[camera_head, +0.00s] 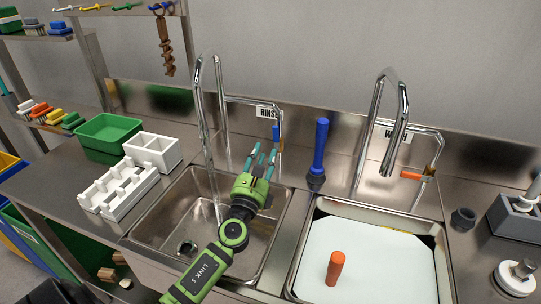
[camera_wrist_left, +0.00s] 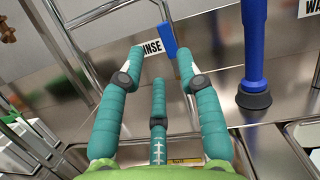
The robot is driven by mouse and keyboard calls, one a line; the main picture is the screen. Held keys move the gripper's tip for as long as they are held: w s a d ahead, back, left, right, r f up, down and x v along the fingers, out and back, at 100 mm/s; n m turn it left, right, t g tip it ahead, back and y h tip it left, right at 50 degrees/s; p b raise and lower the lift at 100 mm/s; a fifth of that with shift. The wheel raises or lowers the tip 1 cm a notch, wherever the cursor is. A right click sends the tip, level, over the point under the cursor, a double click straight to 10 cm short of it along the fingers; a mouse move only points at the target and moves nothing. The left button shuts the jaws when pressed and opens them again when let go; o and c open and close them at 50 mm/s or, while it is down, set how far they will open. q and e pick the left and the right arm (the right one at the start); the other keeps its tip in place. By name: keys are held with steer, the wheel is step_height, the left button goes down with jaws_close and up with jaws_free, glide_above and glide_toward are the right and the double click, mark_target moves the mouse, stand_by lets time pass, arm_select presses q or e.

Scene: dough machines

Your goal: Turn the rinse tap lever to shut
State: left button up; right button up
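The rinse tap's blue lever (camera_head: 276,134) hangs from a thin pipe beside the RINSE label (camera_head: 266,112). The lever also shows in the left wrist view (camera_wrist_left: 168,40), beyond the fingertips. The tall chrome rinse spout (camera_head: 198,110) arches over the left basin (camera_head: 175,205), and a stream of water (camera_head: 216,190) falls from it. My left gripper (camera_head: 261,155) reaches over the back of this basin, just below and in front of the lever. Its teal fingers are spread with nothing between them, apart from the lever. My right gripper is not seen.
A blue-handled plunger (camera_head: 319,150) stands close right of my left gripper. The wash tap has an orange lever (camera_head: 411,174). The right basin holds a pale board (camera_head: 385,265) and an orange-handled object (camera_head: 335,267). White racks (camera_head: 119,188) and a green bin (camera_head: 107,137) stand left.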

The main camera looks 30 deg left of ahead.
mark_target(275, 128)
arm_select(q)
steer(key=shift+m, duration=0.7)
steer(key=x, duration=0.3)
steer(key=r+x, duration=0.1)
steer(key=x, duration=0.1)
steer(key=shift+d, duration=0.25)
steer(key=shift+w+a+r, duration=0.1)
steer(key=shift+w, duration=0.25)
steer(key=shift+w+a+r, duration=0.15)
steer(key=shift+w+a, duration=0.05)
steer(key=shift+w, duration=0.45)
steer(key=shift+w+r, duration=0.1)
steer(key=shift+w, duration=0.2)
steer(key=shift+w+a+r, duration=0.1)
steer(key=shift+w, duration=0.25)
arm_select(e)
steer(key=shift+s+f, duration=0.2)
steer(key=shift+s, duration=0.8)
